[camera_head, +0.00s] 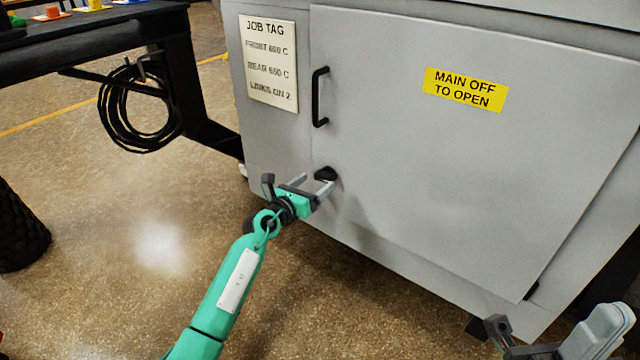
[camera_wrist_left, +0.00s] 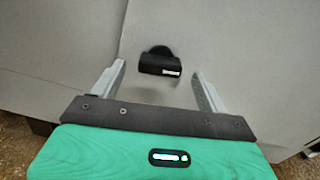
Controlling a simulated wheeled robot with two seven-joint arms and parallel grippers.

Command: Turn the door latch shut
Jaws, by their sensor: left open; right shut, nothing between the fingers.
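The door latch (camera_head: 326,174) is a small black knob low on the left side of the grey furnace door (camera_head: 430,170), below the black door handle (camera_head: 317,97). My left gripper (camera_head: 325,184) is open at the latch. In the left wrist view the latch (camera_wrist_left: 160,63) lies between and slightly beyond the two fingertips of the left gripper (camera_wrist_left: 160,77), with its bar roughly level and no visible contact. The door sits flush with the cabinet front. My right gripper (camera_head: 610,318) is shut and empty at the lower right corner, partly cut off by the frame.
A job tag plate (camera_head: 269,63) is on the cabinet left of the door, and a yellow sign (camera_head: 466,89) is on the door. A dark table (camera_head: 90,35) with small coloured items stands at the upper left, with a coiled black cable (camera_head: 135,110) hanging below. The floor in front is clear.

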